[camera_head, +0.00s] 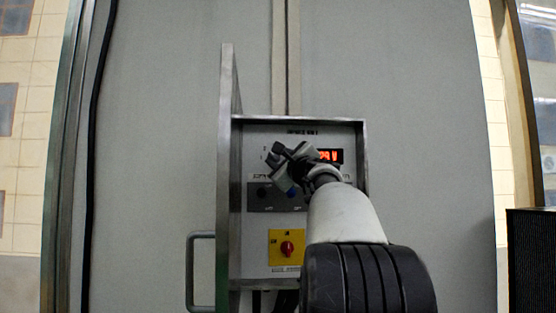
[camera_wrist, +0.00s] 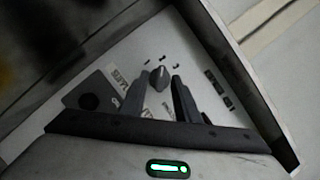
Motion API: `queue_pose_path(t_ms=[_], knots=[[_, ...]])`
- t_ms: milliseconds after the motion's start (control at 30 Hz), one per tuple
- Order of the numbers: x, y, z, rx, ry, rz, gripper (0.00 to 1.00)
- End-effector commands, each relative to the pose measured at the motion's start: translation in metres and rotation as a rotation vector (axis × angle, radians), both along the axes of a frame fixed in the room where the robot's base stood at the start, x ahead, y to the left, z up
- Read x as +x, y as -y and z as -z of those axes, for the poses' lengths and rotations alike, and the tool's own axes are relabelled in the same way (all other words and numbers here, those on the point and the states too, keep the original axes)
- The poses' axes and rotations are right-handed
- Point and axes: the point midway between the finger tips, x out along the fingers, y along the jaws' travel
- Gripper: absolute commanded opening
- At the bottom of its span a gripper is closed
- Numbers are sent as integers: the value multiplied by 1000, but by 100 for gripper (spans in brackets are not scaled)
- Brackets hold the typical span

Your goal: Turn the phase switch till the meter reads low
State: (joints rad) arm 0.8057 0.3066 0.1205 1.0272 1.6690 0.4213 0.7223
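The meter (camera_head: 330,156) is a red lit display at the upper right of the panel in the head view. My gripper hides part of it; the visible end looks like "28 V" or "29 V". My gripper (camera_head: 278,158) is in front of the upper panel. In the wrist view, my gripper (camera_wrist: 163,80) has its two fingers apart. A small dark knob (camera_wrist: 158,77), which looks like the phase switch, shows between the fingertips with small marks around it. I cannot tell whether the fingers touch it. In the head view, my gripper covers this knob.
The panel sits in a metal box (camera_head: 364,150) with its door (camera_head: 228,170) open at the left. A red rotary switch (camera_head: 287,248) on a yellow plate is lower down. A dark plate (camera_head: 260,197) with buttons lies between. A grey handle (camera_head: 190,270) is at the lower left.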

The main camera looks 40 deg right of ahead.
Motion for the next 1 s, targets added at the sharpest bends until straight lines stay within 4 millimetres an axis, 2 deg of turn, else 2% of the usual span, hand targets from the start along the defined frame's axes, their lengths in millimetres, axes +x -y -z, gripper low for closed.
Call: queue_pose_path(t_ms=[133, 267, 700, 833, 1000], knots=[[-6, -2, 2, -1, 2, 1, 29], [-24, -6, 10, -2, 2, 3, 29], [-121, -33, 37, -1, 1, 3, 29], [-143, -39, 42, -1, 1, 2, 29], [-158, -43, 47, 0, 0, 1, 29]])
